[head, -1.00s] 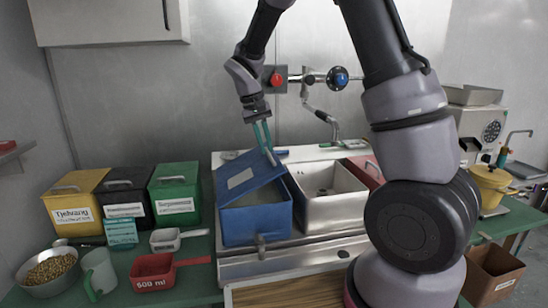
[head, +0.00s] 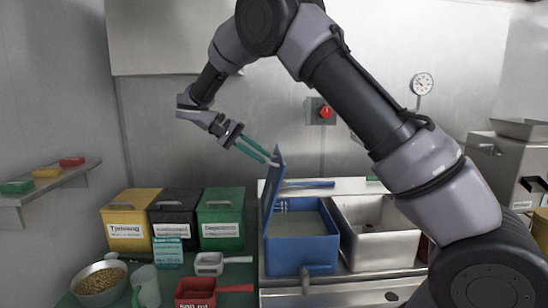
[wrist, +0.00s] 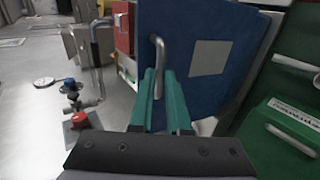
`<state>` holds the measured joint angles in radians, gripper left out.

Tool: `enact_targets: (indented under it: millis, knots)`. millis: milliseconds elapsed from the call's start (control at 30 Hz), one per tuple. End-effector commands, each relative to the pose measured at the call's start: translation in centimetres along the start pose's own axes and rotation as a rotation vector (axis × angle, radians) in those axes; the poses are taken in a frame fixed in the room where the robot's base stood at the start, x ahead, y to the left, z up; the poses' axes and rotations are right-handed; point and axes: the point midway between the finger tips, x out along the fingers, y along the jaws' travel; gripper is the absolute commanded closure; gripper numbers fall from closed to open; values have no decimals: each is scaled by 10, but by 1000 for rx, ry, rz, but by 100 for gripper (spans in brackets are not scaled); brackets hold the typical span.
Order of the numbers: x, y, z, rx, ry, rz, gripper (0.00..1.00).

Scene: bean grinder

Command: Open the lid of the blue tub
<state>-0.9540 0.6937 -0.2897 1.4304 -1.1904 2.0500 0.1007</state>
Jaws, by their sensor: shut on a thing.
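The blue tub (head: 290,262) stands on the steel counter, and its inside shows from above. Its blue lid (head: 274,190) stands nearly upright along the tub's left edge. My gripper (head: 272,160) is at the lid's upper edge, coming from the upper left. In the wrist view the green fingers (wrist: 163,98) are shut on the metal lid handle (wrist: 158,65). The lid's face with a pale label (wrist: 209,57) fills the middle of that view.
A white metal basin (head: 372,262) stands right of the tub. Yellow (head: 128,232), black (head: 176,222) and green (head: 221,230) boxes stand to the left. A red scoop (head: 203,292) and a bowl of beans (head: 98,284) are in front. A red knob (head: 326,112) is on the wall behind.

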Motion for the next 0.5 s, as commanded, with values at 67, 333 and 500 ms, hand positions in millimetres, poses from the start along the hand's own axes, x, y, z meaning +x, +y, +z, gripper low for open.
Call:
enact_targets:
  millis: [67, 333, 500]
  knots:
    - [-3, -10, 2, -9, -6, 0, 100]
    - [-11, -21, 3, -12, -12, 1, 100]
    - [-12, -22, 4, -13, -14, 1, 100]
